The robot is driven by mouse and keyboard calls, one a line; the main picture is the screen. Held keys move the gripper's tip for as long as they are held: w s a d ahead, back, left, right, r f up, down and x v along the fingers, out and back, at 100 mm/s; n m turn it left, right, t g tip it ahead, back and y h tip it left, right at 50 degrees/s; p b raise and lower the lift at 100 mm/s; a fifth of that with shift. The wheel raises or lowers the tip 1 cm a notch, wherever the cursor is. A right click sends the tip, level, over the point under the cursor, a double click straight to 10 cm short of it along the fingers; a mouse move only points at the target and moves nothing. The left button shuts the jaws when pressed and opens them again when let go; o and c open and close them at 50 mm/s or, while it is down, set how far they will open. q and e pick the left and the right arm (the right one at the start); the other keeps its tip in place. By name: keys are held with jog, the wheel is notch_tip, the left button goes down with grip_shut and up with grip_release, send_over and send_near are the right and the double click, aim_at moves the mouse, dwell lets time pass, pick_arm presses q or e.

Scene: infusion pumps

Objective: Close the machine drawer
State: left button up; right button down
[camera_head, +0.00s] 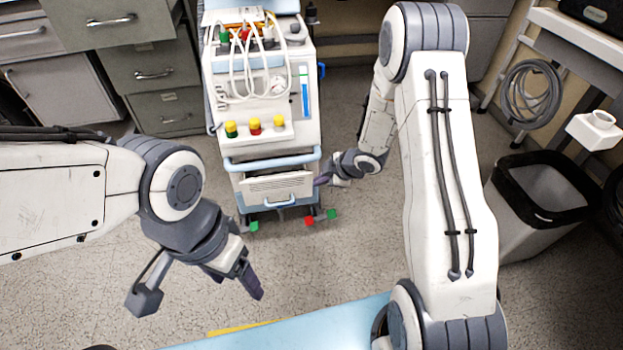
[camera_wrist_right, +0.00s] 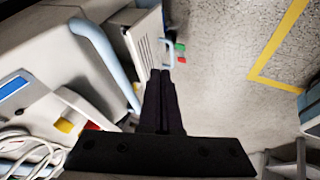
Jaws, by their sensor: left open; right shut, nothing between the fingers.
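The white medical machine (camera_head: 290,90) stands on the floor at the back centre of the head view. Its drawer (camera_head: 262,188) is low on the front, below a light-blue bar, with a light-blue handle (camera_head: 281,203). In the right wrist view the drawer (camera_wrist_right: 146,38) appears to stick out from the machine body, its handle (camera_wrist_right: 168,42) at its front. My right gripper (camera_head: 321,181) is shut and empty beside the drawer's right edge; its fingers (camera_wrist_right: 160,73) point toward the drawer, contact unclear. My left gripper (camera_head: 239,287) is open and empty over the floor at front left.
Grey metal cabinets (camera_head: 150,65) stand at back left. A black-rimmed bin (camera_head: 545,190) and a cart with a coiled hose (camera_head: 530,95) are at right. A light-blue surface (camera_head: 330,328) lies at the front. Floor before the machine is clear.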

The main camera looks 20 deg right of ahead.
jog(key=s+r, duration=0.1)
jog(key=r, duration=0.1)
jog(key=n+t+y+b, duration=0.8)
jog(key=n+b, duration=0.2)
jog(key=b, duration=0.8)
send_near(301, 178)
jog(key=x, duration=0.5)
jog(key=shift+a, duration=0.45)
jog(key=shift+w, duration=0.35)
jog(key=shift+r, duration=0.1)
jog(key=shift+w+g, duration=0.1)
jog(key=shift+g, duration=0.2)
